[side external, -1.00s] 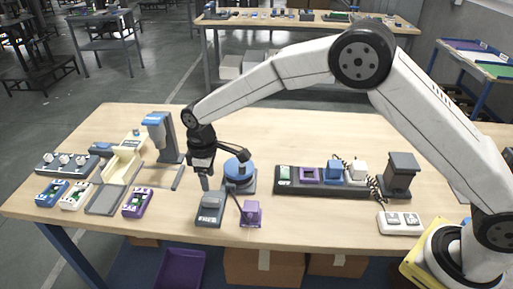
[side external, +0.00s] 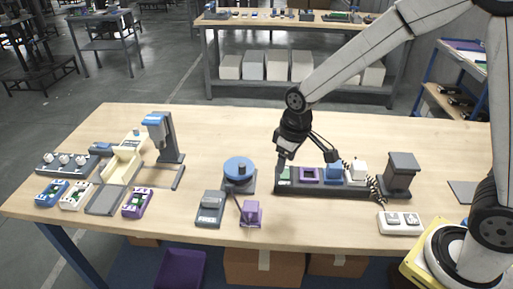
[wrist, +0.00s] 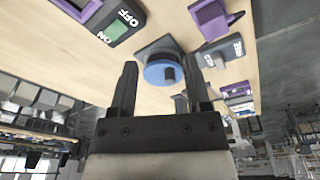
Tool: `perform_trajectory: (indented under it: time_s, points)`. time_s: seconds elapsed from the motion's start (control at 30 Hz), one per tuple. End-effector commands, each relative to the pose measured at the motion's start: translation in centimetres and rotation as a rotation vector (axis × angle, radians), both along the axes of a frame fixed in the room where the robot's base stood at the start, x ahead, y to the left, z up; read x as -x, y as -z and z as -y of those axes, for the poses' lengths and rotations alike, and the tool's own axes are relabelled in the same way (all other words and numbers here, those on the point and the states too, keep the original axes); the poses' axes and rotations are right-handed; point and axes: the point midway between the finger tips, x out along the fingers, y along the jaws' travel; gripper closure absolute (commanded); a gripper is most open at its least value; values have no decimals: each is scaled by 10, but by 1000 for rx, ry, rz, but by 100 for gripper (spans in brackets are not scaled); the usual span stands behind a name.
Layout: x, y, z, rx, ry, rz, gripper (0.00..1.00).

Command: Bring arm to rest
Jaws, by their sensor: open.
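My gripper (side external: 281,166) is open and empty. In the side view it hangs above the left end of the dark module strip (side external: 330,192), overlapping the strip's green-topped part. I cannot tell its exact height there. In the wrist view my gripper's two dark fingers (wrist: 160,70) stand apart with nothing between them. The blue round dial (side external: 239,169) on its grey base lies beyond the fingertips; it also shows in the wrist view (wrist: 160,73). My arm is bent, its upper part reaching past the top edge of the side view.
A grey block (side external: 402,172) stands at the strip's right end, beside a coiled cable. A white switch box (side external: 399,222), a grey labelled box (side external: 210,208) and a purple block (side external: 251,213) sit near the front. A blue-headed stand (side external: 160,130) is left. The table's back middle is clear.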

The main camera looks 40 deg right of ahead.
Motion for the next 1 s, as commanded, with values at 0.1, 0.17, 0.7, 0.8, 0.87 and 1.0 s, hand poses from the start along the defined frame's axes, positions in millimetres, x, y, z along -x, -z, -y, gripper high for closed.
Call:
perform_trajectory:
  time_s: [0.1,0.17,0.7,0.8,0.87,1.0]
  points:
    - [28,-3,19,-9,76,22,38]
    - [43,-3,27,-13,113,33,38]
    - [115,3,58,-34,291,83,38]
    - [115,3,58,-34,291,83,38]
    - [115,3,57,-34,290,83,38]
    - [115,3,57,-34,289,83,38]
